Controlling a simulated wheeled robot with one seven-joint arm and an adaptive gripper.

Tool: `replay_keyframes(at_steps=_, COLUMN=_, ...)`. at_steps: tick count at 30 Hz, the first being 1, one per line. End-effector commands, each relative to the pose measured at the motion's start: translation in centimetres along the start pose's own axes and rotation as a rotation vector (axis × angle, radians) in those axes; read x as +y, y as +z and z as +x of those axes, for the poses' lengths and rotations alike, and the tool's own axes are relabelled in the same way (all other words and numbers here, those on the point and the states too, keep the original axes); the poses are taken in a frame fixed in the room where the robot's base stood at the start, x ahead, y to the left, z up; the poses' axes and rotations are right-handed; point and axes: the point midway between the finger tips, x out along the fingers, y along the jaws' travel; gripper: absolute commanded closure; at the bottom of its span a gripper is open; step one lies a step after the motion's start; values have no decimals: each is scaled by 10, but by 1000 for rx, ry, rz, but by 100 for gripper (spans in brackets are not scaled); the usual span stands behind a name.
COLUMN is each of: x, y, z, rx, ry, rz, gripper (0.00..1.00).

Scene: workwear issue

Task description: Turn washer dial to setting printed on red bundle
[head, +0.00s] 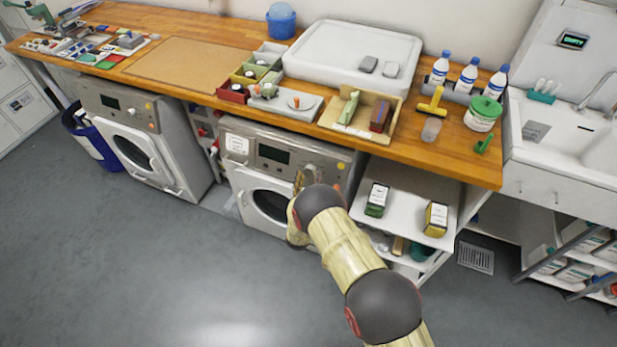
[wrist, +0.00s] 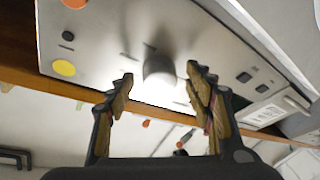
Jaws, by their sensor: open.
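My gripper (wrist: 160,92) is open in the wrist view, its two fingers on either side of a grey dial (wrist: 159,68) on the washer's control panel (wrist: 110,35). The dial is a little beyond the fingertips, with no clear contact. Its marks are too blurred to read. In the head view my gripper (head: 301,182) is at the panel of the right washer (head: 238,182), and my arm hides part of the door. I cannot identify a red bundle for certain. Green (head: 376,200) and yellow (head: 436,218) bundles with white labels are on the shelf; their print is unreadable.
A second washer (head: 125,108) stands to the left. The wooden counter (head: 455,152) overhangs the panel closely. On it are a wooden tray (head: 336,127) with a dark red item (head: 379,116), small coloured bins and bottles. The grey floor (head: 150,265) in front is clear.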

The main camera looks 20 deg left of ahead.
Motion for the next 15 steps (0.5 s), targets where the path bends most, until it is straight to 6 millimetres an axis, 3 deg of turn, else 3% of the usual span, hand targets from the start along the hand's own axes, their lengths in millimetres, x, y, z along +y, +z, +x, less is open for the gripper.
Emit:
replay_keyframes(at_steps=4, x=0, y=0, z=0, rx=0, ry=0, rz=0, gripper=48)
replay_keyframes(at_steps=15, x=0, y=0, z=0, rx=-1, ry=0, rz=0, gripper=69)
